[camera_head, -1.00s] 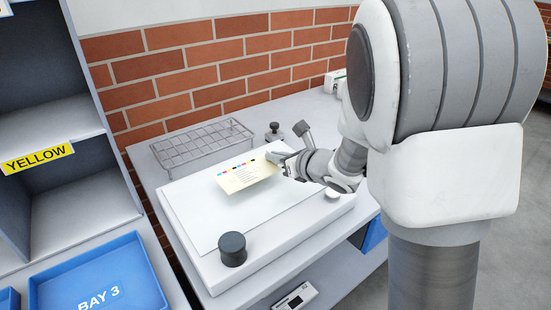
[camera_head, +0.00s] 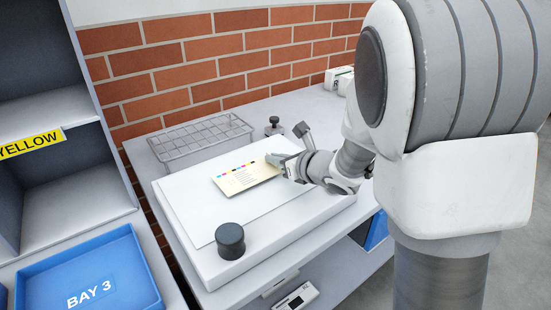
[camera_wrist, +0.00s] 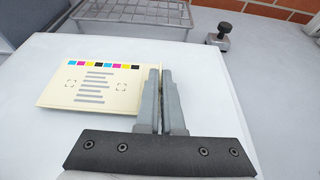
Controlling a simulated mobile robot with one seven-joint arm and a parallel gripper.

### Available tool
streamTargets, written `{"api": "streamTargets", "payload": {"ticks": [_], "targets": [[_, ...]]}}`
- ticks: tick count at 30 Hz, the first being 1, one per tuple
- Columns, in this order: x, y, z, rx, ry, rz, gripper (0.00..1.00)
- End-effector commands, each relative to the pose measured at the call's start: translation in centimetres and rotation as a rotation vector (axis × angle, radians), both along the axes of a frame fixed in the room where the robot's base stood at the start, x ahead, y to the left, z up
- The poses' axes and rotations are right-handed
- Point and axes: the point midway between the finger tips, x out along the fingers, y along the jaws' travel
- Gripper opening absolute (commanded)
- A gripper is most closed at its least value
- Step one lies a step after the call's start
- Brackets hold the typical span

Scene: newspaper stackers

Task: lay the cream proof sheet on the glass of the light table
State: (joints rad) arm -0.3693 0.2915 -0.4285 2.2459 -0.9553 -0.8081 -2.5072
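The cream proof sheet (camera_head: 245,180), printed with a row of colour patches and grey lines, lies flat on or just over the glass (camera_head: 205,212) of the white light table (camera_head: 240,270). It also shows in the wrist view (camera_wrist: 95,88), left of the fingers. My gripper (camera_head: 274,160) is at the sheet's right end in the head view. In the wrist view its fingers (camera_wrist: 162,75) are nearly together, with the sheet's right edge running behind the left finger. They look shut on this edge, but the contact itself is hidden.
A dark round knob (camera_head: 230,241) stands at the table's front. A wire rack (camera_head: 200,140) and a small dark-knobbed clamp (camera_head: 273,126) stand behind. A shelf with a blue bay tray (camera_head: 140,262) is at left. Bare glass surrounds the sheet.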

Motion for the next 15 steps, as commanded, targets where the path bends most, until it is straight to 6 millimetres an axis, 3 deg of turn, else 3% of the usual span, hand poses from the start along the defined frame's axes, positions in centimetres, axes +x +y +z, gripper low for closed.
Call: {"api": "streamTargets", "payload": {"ticks": [15], "targets": [[0.01,0.01,-0.87,0.001,-0.001,0.0,0.0]]}}
